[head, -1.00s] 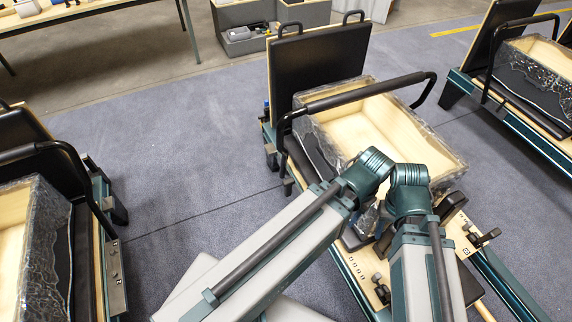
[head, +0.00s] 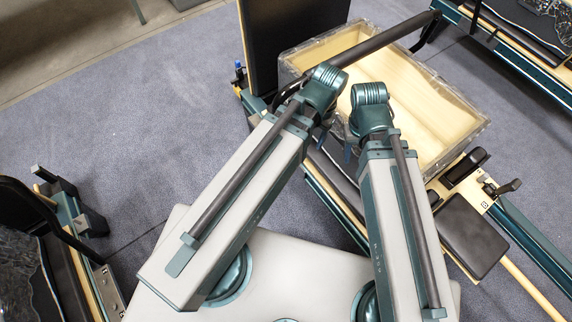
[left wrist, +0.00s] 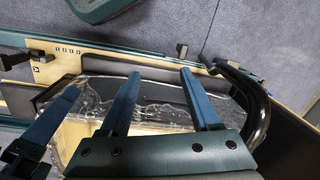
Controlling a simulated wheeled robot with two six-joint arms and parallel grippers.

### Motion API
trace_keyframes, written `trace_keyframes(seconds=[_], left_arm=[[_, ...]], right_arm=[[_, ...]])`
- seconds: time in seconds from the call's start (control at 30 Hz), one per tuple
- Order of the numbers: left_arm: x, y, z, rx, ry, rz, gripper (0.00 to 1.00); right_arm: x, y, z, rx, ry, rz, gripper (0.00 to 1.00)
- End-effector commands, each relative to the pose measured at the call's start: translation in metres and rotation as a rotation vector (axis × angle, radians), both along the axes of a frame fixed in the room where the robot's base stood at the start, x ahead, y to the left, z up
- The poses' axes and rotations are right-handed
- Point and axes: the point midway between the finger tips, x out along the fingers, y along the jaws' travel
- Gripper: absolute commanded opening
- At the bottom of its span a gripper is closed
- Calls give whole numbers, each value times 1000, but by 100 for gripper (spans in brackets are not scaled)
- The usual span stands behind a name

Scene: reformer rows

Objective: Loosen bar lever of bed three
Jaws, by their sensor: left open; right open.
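The middle bed fills the centre of the head view, with a pale wooden box (head: 410,85) and a black padded bar (head: 385,40) across it. In the left wrist view, the curved black bar end (left wrist: 250,95) is right of my left gripper (left wrist: 162,88), which is open with nothing between its two blue fingers.
A black upright board (head: 290,45) stands at the bed's far end. Another bed (head: 90,260) is at left and another (head: 525,55) at upper right. A dark pad (head: 472,235) lies near the front. Grey floor (head: 150,120) is clear on the left.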

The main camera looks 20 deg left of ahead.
Motion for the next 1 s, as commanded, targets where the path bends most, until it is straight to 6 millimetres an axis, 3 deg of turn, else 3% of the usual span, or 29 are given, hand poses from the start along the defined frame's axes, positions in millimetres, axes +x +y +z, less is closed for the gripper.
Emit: trace_keyframes(seconds=[0.03,0.5,0.73,1.0], left_arm=[[10,5,-41,-3,-2,-2,63],[75,53,-205,-21,-27,-73,63],[94,74,-255,-25,-37,-98,63],[102,83,-271,-25,-41,-110,63]], right_arm=[[0,0,-40,-1,0,0,50],[0,-1,-204,-5,-1,2,50],[0,-2,-255,-7,-2,3,50],[1,-2,-270,-7,-2,3,50]])
